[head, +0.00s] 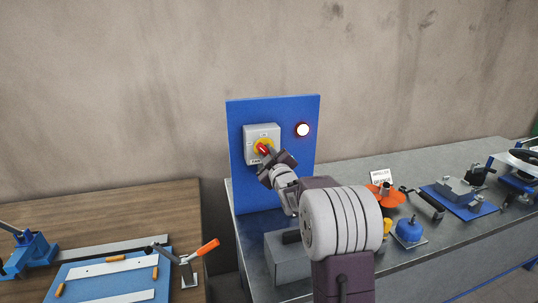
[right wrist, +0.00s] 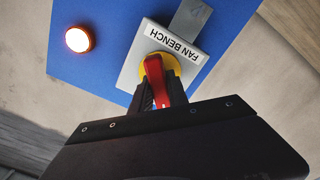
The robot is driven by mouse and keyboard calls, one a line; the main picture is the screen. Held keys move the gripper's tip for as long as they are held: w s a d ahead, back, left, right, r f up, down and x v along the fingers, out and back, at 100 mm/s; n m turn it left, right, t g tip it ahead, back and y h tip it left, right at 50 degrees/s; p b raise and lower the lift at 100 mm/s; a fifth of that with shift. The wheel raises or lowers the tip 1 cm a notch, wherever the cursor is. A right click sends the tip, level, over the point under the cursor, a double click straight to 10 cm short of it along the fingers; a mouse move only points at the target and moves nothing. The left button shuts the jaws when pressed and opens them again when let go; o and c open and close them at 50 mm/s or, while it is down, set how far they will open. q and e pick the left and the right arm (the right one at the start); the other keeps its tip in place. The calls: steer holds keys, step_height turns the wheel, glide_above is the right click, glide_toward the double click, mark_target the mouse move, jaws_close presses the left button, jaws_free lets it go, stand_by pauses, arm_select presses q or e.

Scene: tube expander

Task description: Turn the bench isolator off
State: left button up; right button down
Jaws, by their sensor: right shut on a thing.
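The bench isolator is a grey box (head: 250,133) on an upright blue panel (head: 240,170), with a yellow disc and a red handle (head: 262,148). In the right wrist view the isolator box (right wrist: 134,72) carries a "FAN BENCH" label, and its red handle (right wrist: 154,72) stands between my fingers. My right gripper (head: 270,158) is shut on the red handle; it also shows in the right wrist view (right wrist: 160,95). A round lamp (head: 303,129) on the panel is lit, and the lamp (right wrist: 78,39) glows in the right wrist view too. My left gripper is not in view.
The panel stands on a grey bench (head: 450,160). To the right are an orange disc piece (head: 384,197), a blue round part (head: 409,229) and a blue-based fixture (head: 460,196). A wooden table (head: 100,210) with tools stands at left, and a gap separates it from the bench.

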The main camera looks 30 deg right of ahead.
steer(key=c, duration=1.3)
jaws_free()
steer(key=shift+s+f+b, duration=0.1)
steer(key=shift+s+b, duration=0.15)
steer(key=shift+b, duration=0.05)
steer(key=shift+w+d+m+b, duration=0.1)
steer(key=shift+w+m+b, duration=0.1)
steer(key=shift+m, duration=2.25)
steer(key=shift+w+m+b, duration=0.1)
steer(key=shift+m+b, duration=0.1)
steer(key=shift+m, duration=2.25)
